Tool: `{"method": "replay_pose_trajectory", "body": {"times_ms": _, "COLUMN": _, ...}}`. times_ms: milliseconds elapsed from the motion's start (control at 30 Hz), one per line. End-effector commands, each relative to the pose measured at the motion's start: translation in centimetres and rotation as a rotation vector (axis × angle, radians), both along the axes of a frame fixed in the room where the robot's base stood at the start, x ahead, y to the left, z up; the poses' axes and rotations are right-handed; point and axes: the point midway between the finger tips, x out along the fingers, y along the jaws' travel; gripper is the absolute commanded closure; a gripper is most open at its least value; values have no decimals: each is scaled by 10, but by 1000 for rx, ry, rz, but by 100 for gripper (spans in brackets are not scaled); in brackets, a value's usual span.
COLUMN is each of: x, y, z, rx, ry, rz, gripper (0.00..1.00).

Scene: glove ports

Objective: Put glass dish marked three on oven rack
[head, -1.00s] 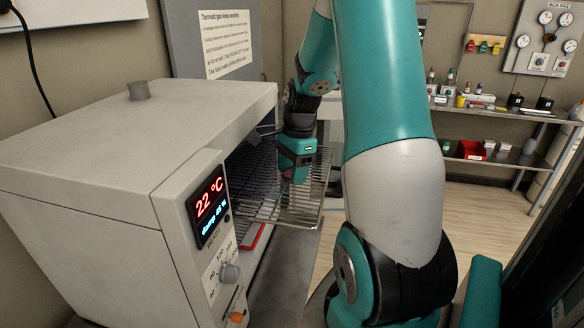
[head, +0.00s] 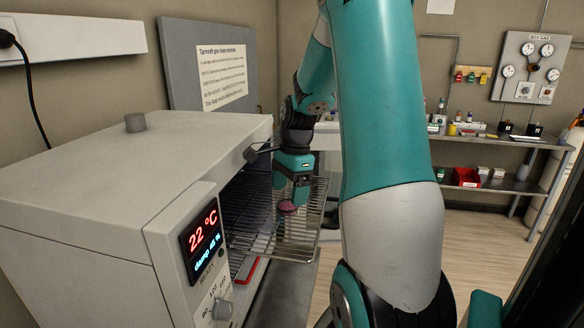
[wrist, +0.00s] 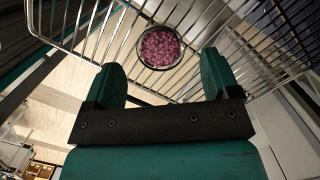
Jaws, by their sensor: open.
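A small round dish (wrist: 160,47) holding pink-purple granules sits on the wire oven rack (wrist: 72,40). It also shows in the head view (head: 288,206) on the pulled-out rack (head: 297,248), just below my gripper. I cannot read any mark on it. My gripper (wrist: 162,78) is open, its two teal fingers apart and empty. In the head view my gripper (head: 293,190) hangs over the rack, a little above the dish. The fingers are apart from the dish in the wrist view, which shows it beyond their tips.
The grey oven (head: 90,190) stands open at left, its display (head: 203,230) reading 22 °C. A red-edged item (head: 252,270) lies below the rack. A shelf with a red bin (head: 466,177) and bottles is at the back right. Floor is clear between.

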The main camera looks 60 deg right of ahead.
Motion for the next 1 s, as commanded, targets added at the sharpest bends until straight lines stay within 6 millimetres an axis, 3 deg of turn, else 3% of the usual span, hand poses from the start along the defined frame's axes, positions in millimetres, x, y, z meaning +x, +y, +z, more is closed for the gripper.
{"method": "replay_pose_trajectory", "body": {"times_ms": 200, "x": -2, "y": -8, "z": 49, "rx": -4, "ry": -4, "rz": -1, "gripper": 18}}
{"method": "replay_pose_trajectory", "body": {"times_ms": 400, "x": -4, "y": -11, "z": 77, "rx": -1, "ry": -2, "rz": 0, "gripper": 18}}
{"method": "replay_pose_trajectory", "body": {"times_ms": 1000, "x": -4, "y": -10, "z": 85, "rx": 0, "ry": 0, "rz": 4, "gripper": 18}}
